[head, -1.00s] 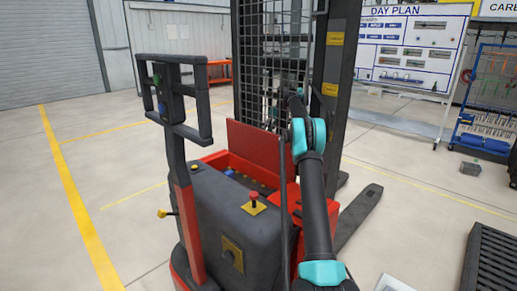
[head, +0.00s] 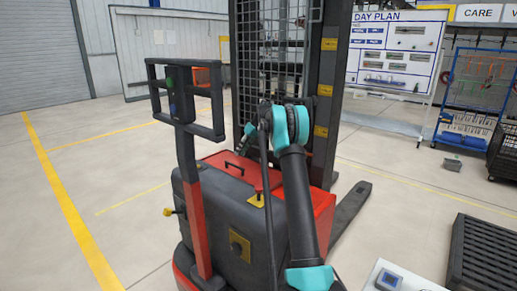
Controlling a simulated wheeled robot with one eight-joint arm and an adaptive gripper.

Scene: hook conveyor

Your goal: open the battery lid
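The battery lid (head: 218,163) is a red panel with a black handle (head: 234,168) on top of the red and dark grey stacker truck (head: 217,215). It lies flat over the battery compartment, and the inside of the compartment does not show. My gripper (head: 244,143) is small and dark, partly behind my arm, above the far side of the lid. It looks apart from the handle. Its fingers are too small and dark to tell open from shut.
The truck's tiller (head: 187,105) stands up at the left of the lid. The mast with its mesh guard (head: 275,60) rises just behind. A black slatted pallet or crate (head: 490,255) lies at lower right. The floor at left is clear.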

